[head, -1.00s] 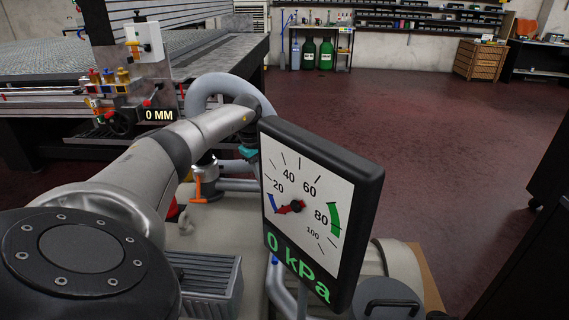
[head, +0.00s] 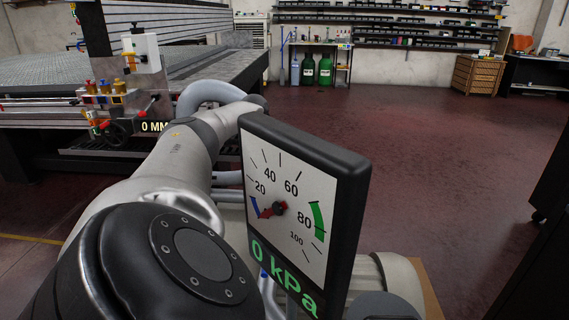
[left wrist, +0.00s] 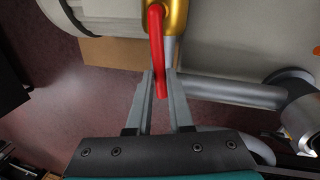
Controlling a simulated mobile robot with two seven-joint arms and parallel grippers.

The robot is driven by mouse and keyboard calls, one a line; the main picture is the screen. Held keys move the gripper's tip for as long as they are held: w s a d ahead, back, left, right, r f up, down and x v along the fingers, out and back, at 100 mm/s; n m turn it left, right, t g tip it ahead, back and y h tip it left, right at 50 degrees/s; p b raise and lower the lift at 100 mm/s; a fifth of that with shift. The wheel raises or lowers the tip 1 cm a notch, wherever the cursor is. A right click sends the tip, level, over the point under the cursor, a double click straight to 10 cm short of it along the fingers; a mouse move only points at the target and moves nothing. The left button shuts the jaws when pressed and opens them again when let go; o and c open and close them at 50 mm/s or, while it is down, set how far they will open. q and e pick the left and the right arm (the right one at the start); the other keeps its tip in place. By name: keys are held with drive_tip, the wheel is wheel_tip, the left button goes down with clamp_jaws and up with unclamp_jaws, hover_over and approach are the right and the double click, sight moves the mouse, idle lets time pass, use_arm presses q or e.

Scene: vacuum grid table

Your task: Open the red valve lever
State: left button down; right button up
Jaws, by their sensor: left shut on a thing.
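The red valve lever (left wrist: 157,48) shows in the left wrist view, hanging down from a brass valve body (left wrist: 177,14). My left gripper (left wrist: 161,78) has its two grey fingers on either side of the lever's lower part and is shut on it. In the head view, the gauge hides the lever, the valve and my left gripper. The vacuum gauge (head: 295,200) reads 0 kPa, with its red needle at the low end. My right gripper is in neither view.
A grey pipe (left wrist: 230,92) runs right of my fingers in the wrist view, below a large pale tank (left wrist: 235,45). The large grid table (head: 50,72) stands at the back left.

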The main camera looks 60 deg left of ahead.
use_arm(q)
drive_tip(key=shift+w, duration=0.1)
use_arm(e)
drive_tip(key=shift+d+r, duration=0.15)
use_arm(q)
drive_tip(key=shift+d, duration=0.1)
drive_tip(key=c, duration=0.8)
unclamp_jaws()
drive_tip(key=shift+r, duration=0.25)
drive_tip(key=shift+s+a+r+p, duration=0.2)
drive_tip(key=shift+s+r+p, duration=0.25)
drive_tip(key=shift+r+p, duration=1.4)
drive_tip(key=shift+s+a+r+p, duration=0.25)
drive_tip(key=shift+s+r+p, duration=0.35)
drive_tip(key=shift+r, duration=2.4)
drive_tip(key=shift+s+a+r+p, duration=0.3)
drive_tip(key=shift+r+p, duration=1.05)
drive_tip(key=shift+r, duration=1.05)
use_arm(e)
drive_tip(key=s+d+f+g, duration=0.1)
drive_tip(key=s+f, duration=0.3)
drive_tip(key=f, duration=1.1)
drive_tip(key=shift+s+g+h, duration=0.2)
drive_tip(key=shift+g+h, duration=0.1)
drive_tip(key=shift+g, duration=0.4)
